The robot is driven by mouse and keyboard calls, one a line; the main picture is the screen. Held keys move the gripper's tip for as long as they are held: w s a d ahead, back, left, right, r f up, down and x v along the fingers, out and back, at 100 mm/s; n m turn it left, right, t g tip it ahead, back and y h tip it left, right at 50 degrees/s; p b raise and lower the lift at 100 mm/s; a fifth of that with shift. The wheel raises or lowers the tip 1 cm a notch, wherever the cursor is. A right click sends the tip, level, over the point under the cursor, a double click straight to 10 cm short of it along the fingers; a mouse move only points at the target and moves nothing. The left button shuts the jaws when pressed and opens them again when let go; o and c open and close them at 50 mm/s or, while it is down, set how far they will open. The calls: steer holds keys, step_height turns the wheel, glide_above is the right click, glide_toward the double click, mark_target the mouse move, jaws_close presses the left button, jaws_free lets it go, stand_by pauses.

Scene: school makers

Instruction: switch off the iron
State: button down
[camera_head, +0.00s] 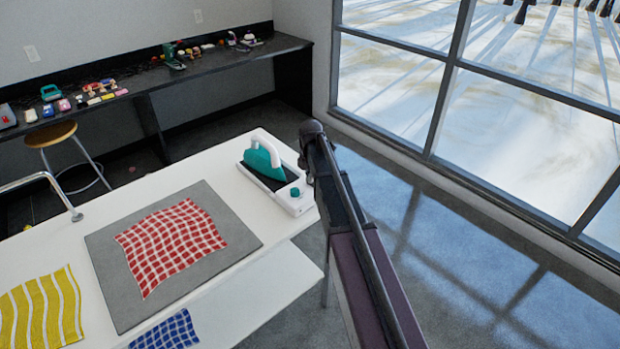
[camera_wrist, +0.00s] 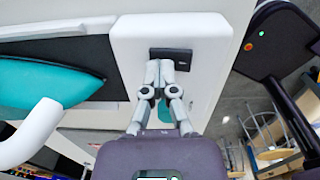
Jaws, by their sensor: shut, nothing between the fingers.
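The teal and white iron (camera_head: 262,158) rests on its white base (camera_head: 300,208) near the right end of the white table. A round teal knob (camera_head: 295,192) sits on the base's near end. In the wrist view, the iron's teal body (camera_wrist: 45,84) is at the left and the white base (camera_wrist: 130,40) in the middle. A small dark rocker-like switch (camera_wrist: 183,56) is set in the base. My gripper (camera_wrist: 160,68) is shut and empty, its fingertips at the switch's lower left edge. I cannot tell whether they touch it. Teal shows between the fingers, mostly hidden.
A grey mat (camera_head: 110,265) with a red checked cloth (camera_head: 170,245) lies on the table. A yellow cloth (camera_head: 42,310) and a blue cloth (camera_head: 168,333) are nearby. A stool (camera_head: 52,134) stands by the dark back counter (camera_head: 150,78). Windows line the right side.

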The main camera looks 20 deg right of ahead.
steer(key=shift+s+f, duration=0.1)
steer(key=shift+s, duration=0.15)
steer(key=shift+s+d, duration=0.5)
steer(key=shift+s, duration=0.1)
steer(key=shift+w+r+p, duration=0.1)
steer(key=shift+r+p, duration=0.15)
steer(key=shift+p, duration=0.15)
steer(key=shift+r+p, duration=0.4)
step_height(320, 180, up, 13)
steer(key=p, duration=1.3)
steer(key=shift+s, duration=0.25)
steer(key=shift+w+d, duration=0.1)
steer(key=shift+w+d+r+t, duration=0.1)
steer(key=shift+w+t, duration=0.1)
steer(key=shift+t, duration=0.2)
